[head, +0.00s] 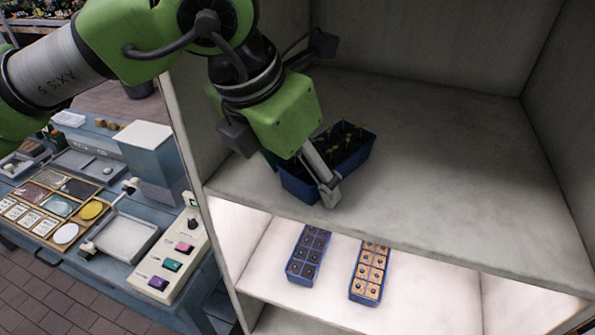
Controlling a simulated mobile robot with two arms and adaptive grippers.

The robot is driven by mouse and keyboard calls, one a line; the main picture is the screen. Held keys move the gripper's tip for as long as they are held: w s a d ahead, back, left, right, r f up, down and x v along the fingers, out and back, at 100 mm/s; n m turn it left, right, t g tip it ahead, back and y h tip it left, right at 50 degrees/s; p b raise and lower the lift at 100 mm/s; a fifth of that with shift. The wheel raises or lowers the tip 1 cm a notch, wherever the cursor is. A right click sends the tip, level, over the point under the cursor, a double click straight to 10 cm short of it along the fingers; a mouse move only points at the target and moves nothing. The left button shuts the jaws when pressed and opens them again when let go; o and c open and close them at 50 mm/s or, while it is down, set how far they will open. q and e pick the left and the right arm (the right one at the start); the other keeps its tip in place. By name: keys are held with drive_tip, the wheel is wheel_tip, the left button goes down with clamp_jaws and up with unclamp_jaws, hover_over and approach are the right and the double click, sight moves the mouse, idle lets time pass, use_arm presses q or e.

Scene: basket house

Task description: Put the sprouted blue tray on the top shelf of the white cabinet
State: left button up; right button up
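The sprouted blue tray (353,164), with dark soil and small green sprouts, is at the top shelf (440,190) of the white cabinet (555,110), near its front left. It looks level; I cannot tell whether its base rests fully on the shelf. My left gripper (328,192) is at the tray's near side, with one grey finger pointing down across its front wall. The other finger is hidden, so its grip on the tray is unclear. My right gripper is not in view.
Two blue trays without visible sprouts, one dark-celled (309,254) and one tan-celled (370,270), lie on the lit lower shelf. A blue workbench (165,255) with a button panel (178,256) stands left. The top shelf is clear to the right.

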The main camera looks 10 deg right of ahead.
use_arm(q)
drive_tip(key=shift+a, duration=0.2)
drive_tip(key=shift+s+a+r, duration=0.1)
drive_tip(key=shift+s+r, duration=0.05)
drive_tip(key=shift+r, duration=0.25)
drive_tip(key=b+v, duration=0.2)
drive_tip(key=v, duration=0.5)
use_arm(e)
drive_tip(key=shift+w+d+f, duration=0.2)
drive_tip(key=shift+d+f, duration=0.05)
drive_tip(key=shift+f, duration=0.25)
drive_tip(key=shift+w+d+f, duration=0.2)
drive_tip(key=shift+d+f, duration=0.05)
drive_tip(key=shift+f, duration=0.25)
